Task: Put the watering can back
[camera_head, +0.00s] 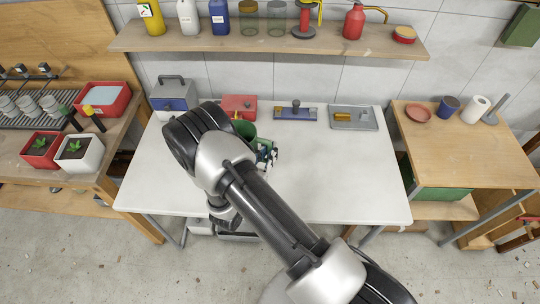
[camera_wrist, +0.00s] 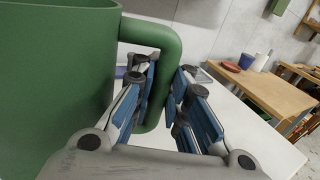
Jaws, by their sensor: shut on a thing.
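The green watering can (camera_head: 244,129) is over the white table (camera_head: 340,180), mostly hidden behind my arm in the head view. In the wrist view its green body (camera_wrist: 60,70) fills the left side and looks upright. My gripper (camera_wrist: 164,80) is shut on the can's green handle (camera_wrist: 168,45), with blue-padded fingers on either side of it. In the head view my gripper (camera_head: 267,155) shows only partly, beside the can. The can's base is hidden, so I cannot tell whether it touches the table.
A blue-grey toolbox (camera_head: 173,98), a red box (camera_head: 240,104), a blue tray (camera_head: 295,114) and a grey tray (camera_head: 353,118) line the table's back. A shelf (camera_head: 265,44) with bottles and jars hangs above. The table's right front is clear. A wooden table (camera_head: 465,145) stands right.

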